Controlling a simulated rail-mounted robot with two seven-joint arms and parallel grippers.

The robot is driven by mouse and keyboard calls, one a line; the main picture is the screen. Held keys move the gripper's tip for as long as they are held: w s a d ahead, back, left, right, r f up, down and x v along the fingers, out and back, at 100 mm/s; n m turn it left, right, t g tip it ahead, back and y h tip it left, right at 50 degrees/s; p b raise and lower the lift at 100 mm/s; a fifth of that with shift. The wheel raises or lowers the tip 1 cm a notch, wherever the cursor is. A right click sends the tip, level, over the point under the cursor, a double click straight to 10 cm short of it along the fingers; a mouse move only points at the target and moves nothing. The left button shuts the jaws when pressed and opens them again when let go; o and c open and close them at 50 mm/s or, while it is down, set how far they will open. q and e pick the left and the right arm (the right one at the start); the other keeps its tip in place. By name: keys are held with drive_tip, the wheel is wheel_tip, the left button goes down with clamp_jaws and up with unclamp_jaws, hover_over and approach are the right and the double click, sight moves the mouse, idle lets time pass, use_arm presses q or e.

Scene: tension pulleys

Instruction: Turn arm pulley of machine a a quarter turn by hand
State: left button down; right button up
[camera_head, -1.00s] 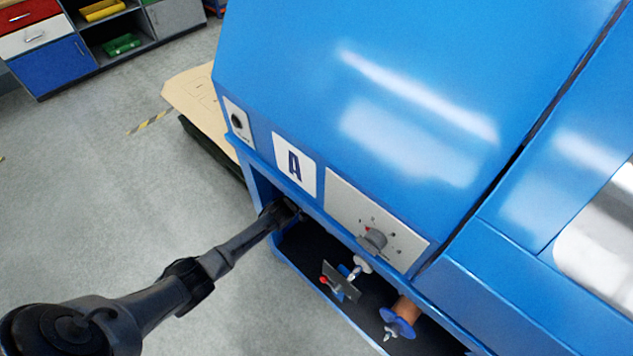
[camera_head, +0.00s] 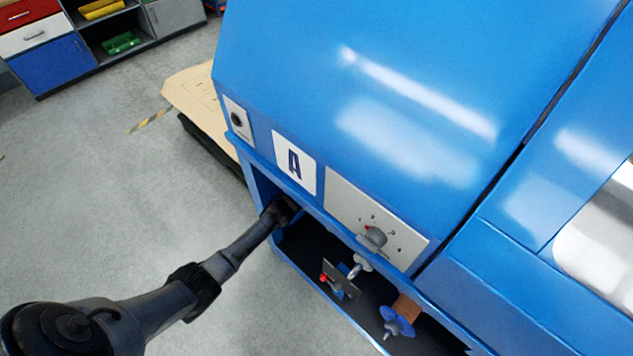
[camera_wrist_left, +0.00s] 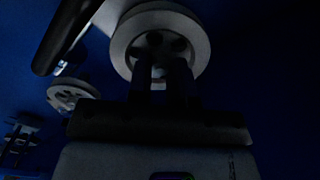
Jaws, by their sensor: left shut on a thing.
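A second, smaller pale pulley (camera_wrist_left: 74,92) is at the left. My right gripper is not in view.
A dial knob (camera_head: 373,238) sits on the panel above the bay. A dark plate (camera_head: 341,279) with a red-tipped part and a blue-flanged spool (camera_head: 396,321) are to the right of my arm. A dark bar (camera_wrist_left: 64,38) lies beside the large pulley.

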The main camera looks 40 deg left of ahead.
use_arm(q)
drive_tip(key=shift+m, duration=0.7)
drive_tip(key=c, duration=1)
unclamp_jaws()
drive_tip(key=shift+c, duration=0.2)
drive_tip(key=s+p, duration=0.4)
drive_tip(key=s, duration=0.9)
drive_tip(key=shift+s+a, duration=0.4)
drive_tip(key=shift+a, duration=0.05)
